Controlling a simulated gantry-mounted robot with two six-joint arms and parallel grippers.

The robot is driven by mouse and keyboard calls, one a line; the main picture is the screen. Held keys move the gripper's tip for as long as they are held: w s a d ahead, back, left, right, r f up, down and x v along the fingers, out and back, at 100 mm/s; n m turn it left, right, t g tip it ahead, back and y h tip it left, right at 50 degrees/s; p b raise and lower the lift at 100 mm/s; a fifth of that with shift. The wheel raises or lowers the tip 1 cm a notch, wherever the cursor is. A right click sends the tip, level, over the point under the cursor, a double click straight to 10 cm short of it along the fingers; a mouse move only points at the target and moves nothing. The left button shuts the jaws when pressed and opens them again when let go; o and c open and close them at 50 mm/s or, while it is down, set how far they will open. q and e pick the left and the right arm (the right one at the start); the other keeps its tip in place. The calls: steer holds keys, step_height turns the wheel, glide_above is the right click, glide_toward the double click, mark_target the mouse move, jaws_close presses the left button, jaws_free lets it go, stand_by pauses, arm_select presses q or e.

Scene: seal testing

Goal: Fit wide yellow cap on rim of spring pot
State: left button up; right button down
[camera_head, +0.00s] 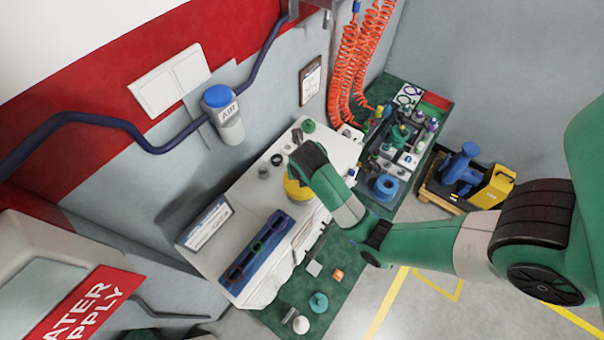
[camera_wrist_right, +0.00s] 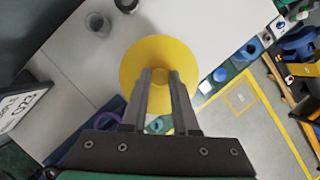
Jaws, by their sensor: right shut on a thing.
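The wide yellow cap (camera_wrist_right: 157,50) is round and seen from above in the right wrist view, where it hides what is under it. Part of its yellow side (camera_head: 295,189) shows in the head view beside my right wrist, low over or on the white bench. My right gripper (camera_wrist_right: 160,76) is shut on the cap near its middle. In the head view my own wrist hides the fingers. I cannot make out the spring pot or tell whether the cap touches a rim. My left gripper is not in view.
The white bench (camera_head: 232,191) holds a blue tray (camera_head: 257,257) of round parts, a tilted sign (camera_head: 204,222) and small parts near the wall. A grey cup (camera_wrist_right: 97,23) stands beside the cap. A green mat (camera_head: 295,293) with loose parts lies in front.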

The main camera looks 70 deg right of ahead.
steer(key=shift+f+b, duration=1.6)
steer(key=c, duration=0.6)
jaws_free()
steer(key=shift+r, duration=0.1)
steer(key=shift+r, duration=0.1)
step_height(320, 180, up, 7)
steer(key=p, duration=0.7)
